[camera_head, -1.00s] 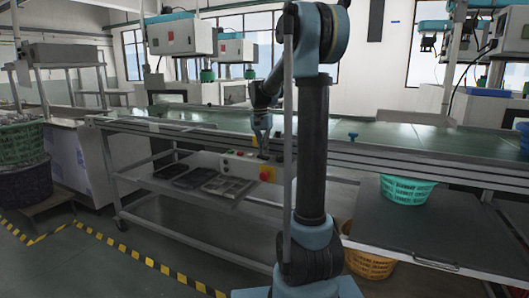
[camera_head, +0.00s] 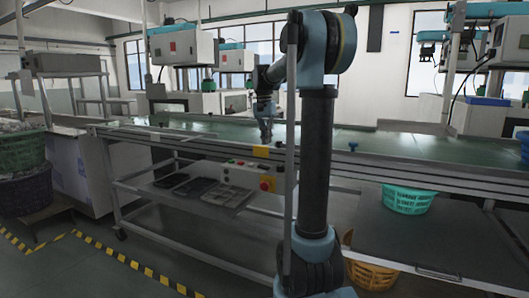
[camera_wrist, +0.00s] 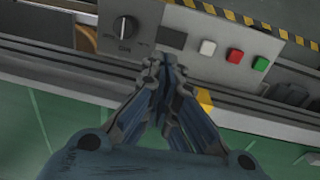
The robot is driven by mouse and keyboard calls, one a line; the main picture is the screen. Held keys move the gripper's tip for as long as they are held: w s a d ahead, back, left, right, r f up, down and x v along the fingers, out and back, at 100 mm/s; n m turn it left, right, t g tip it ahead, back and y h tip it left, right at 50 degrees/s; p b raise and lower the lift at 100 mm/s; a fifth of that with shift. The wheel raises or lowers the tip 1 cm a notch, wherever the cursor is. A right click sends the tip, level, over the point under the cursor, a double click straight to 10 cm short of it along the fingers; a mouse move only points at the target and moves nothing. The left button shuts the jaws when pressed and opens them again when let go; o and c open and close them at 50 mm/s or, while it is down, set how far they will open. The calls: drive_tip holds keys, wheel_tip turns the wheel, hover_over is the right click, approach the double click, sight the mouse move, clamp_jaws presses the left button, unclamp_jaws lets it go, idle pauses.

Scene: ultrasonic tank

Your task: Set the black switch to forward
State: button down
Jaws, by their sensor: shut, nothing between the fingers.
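The black switch (camera_wrist: 124,27) is a round rotary knob with a pale mark, on the grey panel of the control box (camera_head: 240,177). In the wrist view it is at the upper left; its labels are too small to read. My gripper (camera_wrist: 164,65) is shut and empty, with its fingertips below and right of the switch in the picture, apart from it. In the head view my gripper (camera_head: 266,138) is over the conveyor edge, above the control box. The switch cannot be made out in the head view.
Beside the switch are a dark rectangle (camera_wrist: 171,38) and white (camera_wrist: 208,47), red (camera_wrist: 235,56) and green (camera_wrist: 260,63) buttons. A red emergency stop (camera_head: 266,185) is on the box's end. A yellow block (camera_head: 261,151) is at the conveyor rail. Dark trays lie on the lower shelf.

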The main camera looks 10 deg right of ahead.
drive_tip(key=shift+s+d+r, duration=0.1)
drive_tip(key=shift+d+r, duration=0.05)
drive_tip(key=shift+r, duration=0.95)
drive_tip(key=shift+s+d+r, duration=0.1)
drive_tip(key=shift+r, duration=0.95)
drive_tip(key=s+f+n+t, duration=0.1)
drive_tip(key=s+f+n, duration=0.2)
drive_tip(key=s+f, duration=1.1)
drive_tip(key=s+d+f+n+t, duration=0.1)
drive_tip(key=s+f+n, duration=0.3)
drive_tip(key=s+f, duration=1.1)
drive_tip(key=s, duration=0.6)
drive_tip(key=shift+s+d+t+y, duration=0.3)
drive_tip(key=shift+s+t+y, duration=0.05)
drive_tip(key=shift+t+y, duration=0.05)
drive_tip(key=shift+f, duration=0.15)
drive_tip(key=shift+w+f, duration=0.15)
drive_tip(key=shift+w, duration=0.25)
